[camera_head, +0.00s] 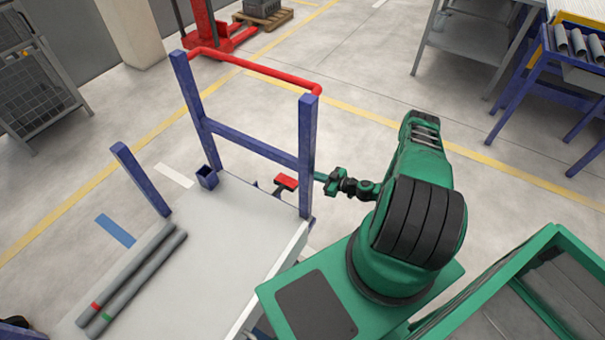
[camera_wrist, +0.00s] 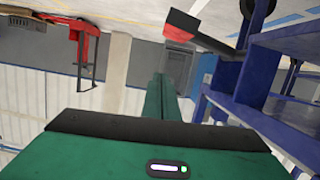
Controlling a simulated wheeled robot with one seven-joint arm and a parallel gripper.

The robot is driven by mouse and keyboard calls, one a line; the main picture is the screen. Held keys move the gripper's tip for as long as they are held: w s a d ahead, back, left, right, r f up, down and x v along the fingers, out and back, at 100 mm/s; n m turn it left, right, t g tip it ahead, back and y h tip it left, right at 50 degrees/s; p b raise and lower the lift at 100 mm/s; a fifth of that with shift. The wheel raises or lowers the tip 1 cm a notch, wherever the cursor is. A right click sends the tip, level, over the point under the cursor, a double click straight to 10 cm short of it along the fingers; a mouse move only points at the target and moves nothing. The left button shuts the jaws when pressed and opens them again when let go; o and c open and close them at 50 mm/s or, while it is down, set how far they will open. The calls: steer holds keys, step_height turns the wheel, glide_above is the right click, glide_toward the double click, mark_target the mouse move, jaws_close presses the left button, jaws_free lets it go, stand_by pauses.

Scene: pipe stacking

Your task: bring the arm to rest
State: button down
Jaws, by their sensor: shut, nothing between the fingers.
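My gripper (camera_head: 320,177) is at the end of my green arm (camera_head: 412,185), pointing left just beside the right post of a blue cart frame (camera_head: 306,150). In the wrist view the green fingers (camera_wrist: 160,92) are together with nothing between them. Two grey pipes (camera_head: 138,272), one with a red band and one with a green band, lie side by side on the cart's white deck (camera_head: 215,255), well away from my gripper. A red pedal (camera_head: 286,181) shows just left of the post; it also appears in the wrist view (camera_wrist: 181,25).
The cart's red handle rail (camera_head: 250,66) spans its two posts. A green bin (camera_head: 550,240) stands at lower right. A blue rack (camera_head: 575,75) with grey pipes is at upper right. A red pallet jack (camera_head: 215,35) stands at the back. Floor beyond the arm is open.

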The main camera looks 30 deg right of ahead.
step_height(320, 180, up, 18)
steer(key=w+d+n+g, duration=0.1)
steer(key=w+d+g, duration=0.15)
steer(key=g, duration=0.55)
steer(key=s+r+m+g+h, duration=0.15)
steer(key=s+r, duration=0.25)
steer(key=r, duration=0.6)
steer(key=s+r+m+g+h, duration=0.15)
steer(key=s+r, duration=0.25)
steer(key=r, duration=0.5)
steer(key=s+a+r+m+g+h, duration=0.1)
steer(key=s+r+m+h, duration=0.1)
steer(key=s+r, duration=0.5)
steer(key=s+a+r+m+g+h, duration=0.1)
steer(key=s+a+r+m, duration=0.1)
steer(key=s+r, duration=0.5)
steer(key=s+a+r+m, duration=0.1)
steer(key=s+r+m, duration=0.2)
steer(key=s, duration=0.5)
steer(key=s+a+r+m+h, duration=0.1)
steer(key=s+a+r+m, duration=0.1)
steer(key=s, duration=0.7)
step_height(320, 180, up, 2)
steer(key=shift+s+a+m, duration=0.2)
steer(key=shift+a+m, duration=0.1)
steer(key=shift+m, duration=0.6)
